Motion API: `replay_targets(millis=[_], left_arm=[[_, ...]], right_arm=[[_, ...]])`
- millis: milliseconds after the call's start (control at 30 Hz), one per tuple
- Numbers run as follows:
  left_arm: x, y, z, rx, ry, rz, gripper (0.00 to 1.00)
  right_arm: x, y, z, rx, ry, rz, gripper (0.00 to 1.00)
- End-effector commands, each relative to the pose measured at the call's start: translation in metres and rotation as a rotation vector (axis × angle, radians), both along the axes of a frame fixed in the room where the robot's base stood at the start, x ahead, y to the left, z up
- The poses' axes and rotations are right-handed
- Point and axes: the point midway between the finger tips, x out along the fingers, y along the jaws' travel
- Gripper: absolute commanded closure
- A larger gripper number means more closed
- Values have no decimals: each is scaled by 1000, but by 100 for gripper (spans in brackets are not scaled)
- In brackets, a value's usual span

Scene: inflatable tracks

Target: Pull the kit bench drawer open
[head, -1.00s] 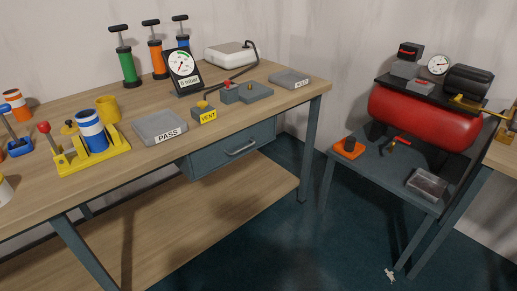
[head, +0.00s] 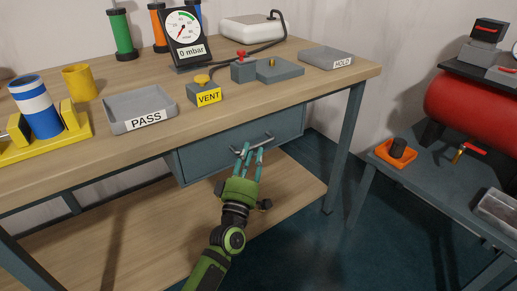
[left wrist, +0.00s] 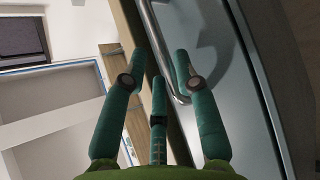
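The kit bench drawer (head: 205,154) is a blue-grey front under the wooden bench top, and it looks shut. Its metal bar handle (head: 268,139) is partly covered by my fingers. My left gripper (head: 251,149), green with teal fingers, reaches up to the handle from below and in front. In the left wrist view, the gripper (left wrist: 161,54) has its fingers spread. The handle (left wrist: 153,32) runs between the fingertips there, in front of the drawer face (left wrist: 225,75). I cannot tell whether a finger touches it. My right gripper is not in view.
The bench top (head: 120,82) above holds a PASS tray (head: 140,105), a yellow VENT block (head: 204,94), a gauge (head: 185,35) and a HOLD tray (head: 326,58). A lower shelf (head: 130,225) lies beneath. A side table (head: 425,190) stands at the right.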

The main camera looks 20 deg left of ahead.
Motion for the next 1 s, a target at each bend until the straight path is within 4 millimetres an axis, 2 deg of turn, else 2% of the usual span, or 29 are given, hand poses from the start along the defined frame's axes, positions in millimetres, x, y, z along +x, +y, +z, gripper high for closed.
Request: replay_targets(millis=[100, 200, 533, 567, 600, 633, 1000], left_arm=[[16, 1, 6, 0, 0, 0, 70], [24, 1, 9, 1, 1, 0, 70], [28, 1, 11, 2, 4, 0, 70], [28, 1, 11, 2, 4, 0, 78], [28, 1, 10, 2, 4, 0, 94], [28, 1, 11, 2, 4, 0, 100], [28, 1, 10, 4, 4, 0, 100]], right_arm=[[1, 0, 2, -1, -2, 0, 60], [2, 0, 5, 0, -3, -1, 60], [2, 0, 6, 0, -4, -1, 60], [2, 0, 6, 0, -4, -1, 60], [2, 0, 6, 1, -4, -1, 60], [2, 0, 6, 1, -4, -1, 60], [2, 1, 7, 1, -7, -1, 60]])
